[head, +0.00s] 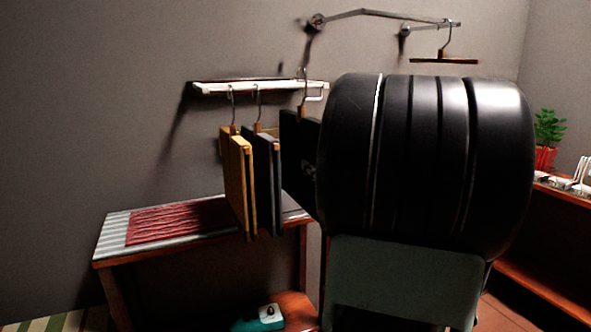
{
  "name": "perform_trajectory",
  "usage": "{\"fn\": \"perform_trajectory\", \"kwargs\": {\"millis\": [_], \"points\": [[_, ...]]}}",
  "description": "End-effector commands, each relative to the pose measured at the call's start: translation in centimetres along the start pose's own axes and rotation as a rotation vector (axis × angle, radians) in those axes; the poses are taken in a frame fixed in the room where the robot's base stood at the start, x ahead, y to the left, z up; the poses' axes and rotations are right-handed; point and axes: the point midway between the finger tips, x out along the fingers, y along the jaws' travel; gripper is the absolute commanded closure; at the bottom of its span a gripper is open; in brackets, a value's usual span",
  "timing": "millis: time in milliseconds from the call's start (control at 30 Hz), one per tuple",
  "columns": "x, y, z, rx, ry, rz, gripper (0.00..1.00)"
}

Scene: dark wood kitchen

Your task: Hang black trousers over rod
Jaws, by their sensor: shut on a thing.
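Black trousers (296,140), folded flat, hang from a hook just left of my large black arm link. The link covers their right part. Small pale marks show at their right side; I cannot tell what these belong to.
Tan trousers (238,180) and dark grey trousers (267,180) hang left of the black ones. Below stands a table (115,240) with a red cloth (175,224). A teal item (262,320) lies low down. A plant (548,128) stands at right.

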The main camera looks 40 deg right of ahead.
Motion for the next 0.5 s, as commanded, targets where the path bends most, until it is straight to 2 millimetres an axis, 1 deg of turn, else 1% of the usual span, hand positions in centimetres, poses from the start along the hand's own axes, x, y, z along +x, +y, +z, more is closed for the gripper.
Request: {"fn": "perform_trajectory", "kwargs": {"millis": [500], "points": [[4.1,0.0,0.3,-0.001,-0.004,0.001,1.0]]}}
